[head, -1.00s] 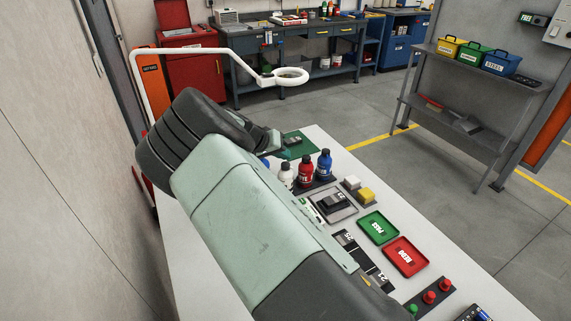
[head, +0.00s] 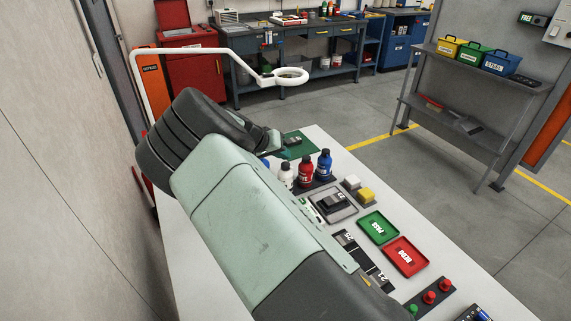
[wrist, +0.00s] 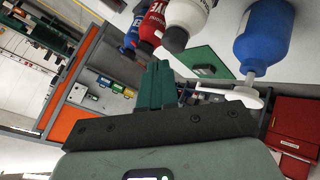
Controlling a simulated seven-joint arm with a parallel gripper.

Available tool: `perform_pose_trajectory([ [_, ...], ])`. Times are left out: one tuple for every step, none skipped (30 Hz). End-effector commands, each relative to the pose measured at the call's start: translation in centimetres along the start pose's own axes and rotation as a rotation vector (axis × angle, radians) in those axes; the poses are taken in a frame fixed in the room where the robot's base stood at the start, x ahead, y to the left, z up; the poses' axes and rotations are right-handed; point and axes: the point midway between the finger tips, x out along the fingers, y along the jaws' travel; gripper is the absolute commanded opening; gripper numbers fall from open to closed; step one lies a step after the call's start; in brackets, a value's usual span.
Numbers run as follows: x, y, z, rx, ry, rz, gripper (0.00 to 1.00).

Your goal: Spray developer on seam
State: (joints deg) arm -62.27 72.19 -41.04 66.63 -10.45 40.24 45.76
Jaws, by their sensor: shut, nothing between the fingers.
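A white bottle (head: 286,177) with a black cap, a red bottle (head: 306,172) and a blue bottle (head: 325,163) stand in a row on the bench. A second blue bottle (head: 264,162) is mostly hidden behind my arm. In the wrist view, this blue bottle (wrist: 264,36) with a white nozzle is at right, and the white bottle (wrist: 187,16) is at the top. I cannot read which holds developer. A dark metal part (head: 332,203) sits in a grey holder; its seam is too small to make out. My gripper (wrist: 160,72) is shut and empty, apart from the bottles; my arm hides it in the head view.
A green mat (head: 297,144) lies at the bench's far end. Nearer are white and yellow blocks (head: 366,194), a green tray (head: 378,228), a red tray (head: 405,257) and a button strip (head: 430,297). A white ring lamp (head: 290,76) overhangs the far end.

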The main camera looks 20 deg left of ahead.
Motion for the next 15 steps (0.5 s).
perform_pose_trajectory([
  [0.0,0.0,0.0,0.0,0.0,0.0,0.0],
  [0.0,0.0,0.0,0.0,0.0,0.0,0.0],
  [0.0,0.0,0.0,0.0,0.0,0.0,0.0],
  [0.0,0.0,0.0,0.0,0.0,0.0,0.0],
  [0.0,0.0,0.0,0.0,0.0,0.0,0.0],
  [0.0,0.0,0.0,0.0,0.0,0.0,0.0],
  [0.0,0.0,0.0,0.0,0.0,0.0,0.0],
  [0.0,0.0,0.0,0.0,0.0,0.0,0.0],
  [0.01,-0.01,0.01,0.0,0.0,0.0,0.0],
  [0.03,-0.02,0.03,0.0,0.0,0.0,0.0],
  [0.07,-0.04,0.05,0.0,0.0,0.0,0.0],
  [0.13,-0.09,0.1,0.0,0.0,0.0,0.0],
  [0.2,-0.13,0.15,-0.001,0.0,0.0,0.0],
  [0.27,-0.18,0.2,-0.001,0.0,0.0,0.0],
  [0.37,-0.25,0.27,-0.001,0.0,0.0,0.0],
])
